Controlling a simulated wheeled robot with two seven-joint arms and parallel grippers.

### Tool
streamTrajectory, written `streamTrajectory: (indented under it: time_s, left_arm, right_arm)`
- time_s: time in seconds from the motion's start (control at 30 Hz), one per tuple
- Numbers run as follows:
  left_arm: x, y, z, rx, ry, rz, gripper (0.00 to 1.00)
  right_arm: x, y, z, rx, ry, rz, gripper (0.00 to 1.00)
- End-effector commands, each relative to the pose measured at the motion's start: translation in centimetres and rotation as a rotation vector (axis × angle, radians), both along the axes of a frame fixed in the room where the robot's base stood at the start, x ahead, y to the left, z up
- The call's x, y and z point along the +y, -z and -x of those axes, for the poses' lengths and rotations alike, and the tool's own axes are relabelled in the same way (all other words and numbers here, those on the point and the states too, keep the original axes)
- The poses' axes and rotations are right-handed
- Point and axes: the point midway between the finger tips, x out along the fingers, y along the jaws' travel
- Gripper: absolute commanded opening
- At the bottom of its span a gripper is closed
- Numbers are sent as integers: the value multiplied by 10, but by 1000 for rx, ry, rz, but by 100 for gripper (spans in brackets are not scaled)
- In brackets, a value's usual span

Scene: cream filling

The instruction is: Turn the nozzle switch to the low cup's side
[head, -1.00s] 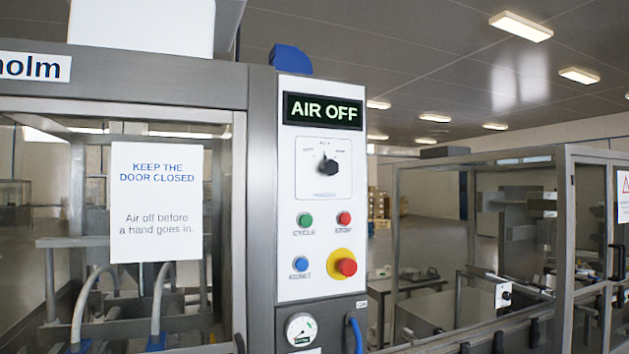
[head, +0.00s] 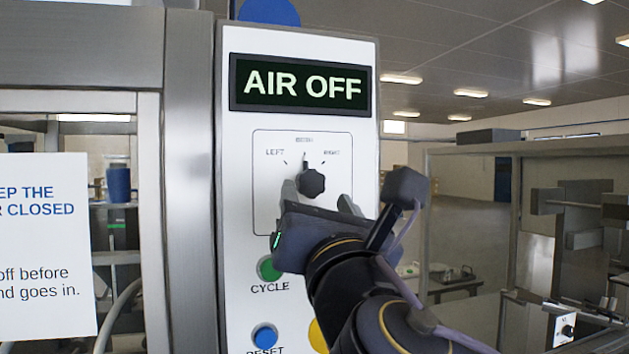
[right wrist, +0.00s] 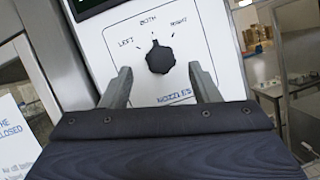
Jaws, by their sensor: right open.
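The nozzle switch (head: 311,182) is a black knob on a white panel (head: 243,200). Its pointer is up, at the middle mark between LEFT and RIGHT; in the right wrist view the switch (right wrist: 160,58) points at BOTH. My right gripper (head: 318,192) is in front of the panel, its open fingers on either side of the knob and a little below it. In the right wrist view the gripper (right wrist: 160,78) is open and empty, with the knob between and beyond its fingertips. I cannot tell any contact. No low cup can be made out. My left gripper is not in view.
A display (head: 301,83) above the switch reads AIR OFF. A green CYCLE button (head: 268,269) and a blue button (head: 264,337) sit below, close to my right gripper. A glazed door with a notice (head: 40,245) is at left.

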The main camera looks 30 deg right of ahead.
Motion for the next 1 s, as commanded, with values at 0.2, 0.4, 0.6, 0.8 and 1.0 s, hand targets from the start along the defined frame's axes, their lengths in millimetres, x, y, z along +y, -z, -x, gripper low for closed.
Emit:
streamTrajectory:
  time_s: [0.2,0.4,0.6,0.8,1.0]
  left_arm:
    - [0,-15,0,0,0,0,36]
    - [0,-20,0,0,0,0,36]
    - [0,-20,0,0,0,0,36]
    - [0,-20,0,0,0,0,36]
    - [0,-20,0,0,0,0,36]
  right_arm:
    - [-11,-15,-33,3,0,-1,56]
    - [-18,-21,-50,2,0,-3,56]
    - [-19,-21,-53,2,0,-3,56]
    - [-19,-21,-53,2,0,-3,45]
    - [-19,-21,-53,2,0,-3,19]
